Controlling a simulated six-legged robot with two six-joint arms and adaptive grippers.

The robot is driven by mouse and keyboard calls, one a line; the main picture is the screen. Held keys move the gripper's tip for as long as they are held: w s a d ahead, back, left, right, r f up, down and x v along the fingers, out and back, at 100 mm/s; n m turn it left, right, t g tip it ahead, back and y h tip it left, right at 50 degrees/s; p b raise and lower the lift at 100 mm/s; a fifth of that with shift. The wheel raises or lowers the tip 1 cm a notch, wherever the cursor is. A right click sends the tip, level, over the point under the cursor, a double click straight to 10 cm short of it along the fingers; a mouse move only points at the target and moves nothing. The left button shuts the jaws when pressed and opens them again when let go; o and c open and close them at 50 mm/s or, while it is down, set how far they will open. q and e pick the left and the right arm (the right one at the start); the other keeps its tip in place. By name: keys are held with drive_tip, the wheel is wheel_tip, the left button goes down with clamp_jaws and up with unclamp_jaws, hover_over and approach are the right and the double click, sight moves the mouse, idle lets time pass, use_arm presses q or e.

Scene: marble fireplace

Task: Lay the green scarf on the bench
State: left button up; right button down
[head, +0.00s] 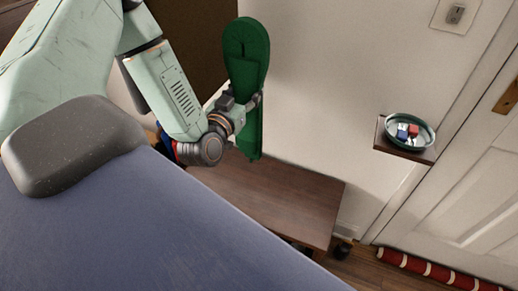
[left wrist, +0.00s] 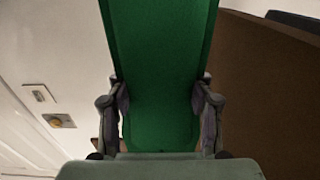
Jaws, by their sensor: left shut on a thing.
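The green scarf (head: 246,58) is a long flat piece with a rounded upper end. It stands upright in my left gripper (head: 246,107), above the bench (head: 283,196). The bench has a brown wooden top, and its near left part is hidden by my own body. In the left wrist view, the scarf (left wrist: 160,70) passes between both fingers of the left gripper (left wrist: 160,105), which are shut on it. The scarf's lower end appears just above the bench top; I cannot tell whether it touches. My right gripper is in neither view.
A small wall shelf (head: 381,139) holds a round dish (head: 423,124) with small red and blue things. A white door (head: 470,190) is at the right, with a red striped roll (head: 430,268) at its foot. The bench's visible top is bare.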

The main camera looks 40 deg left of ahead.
sight(253, 132)
use_arm(q)
drive_tip(key=w+f+b, duration=0.1)
drive_tip(key=f+b, duration=0.2)
drive_tip(key=f, duration=0.2)
drive_tip(key=f+b, duration=0.4)
drive_tip(key=f, duration=0.2)
drive_tip(key=w+f+b, duration=0.1)
drive_tip(key=f+b, duration=0.2)
drive_tip(key=f, duration=0.2)
drive_tip(key=shift+w+f, duration=0.15)
drive_tip(key=shift+w, duration=0.15)
drive_tip(key=w+r, duration=0.3)
wheel_tip(253, 132, down, 10)
drive_tip(key=b, duration=0.5)
drive_tip(key=shift+a+r, duration=0.2)
drive_tip(key=shift+s+f+b, duration=0.15)
drive_tip(key=shift+b, duration=0.2)
drive_tip(key=o, duration=1.2)
drive_tip(key=shift+o, duration=0.3)
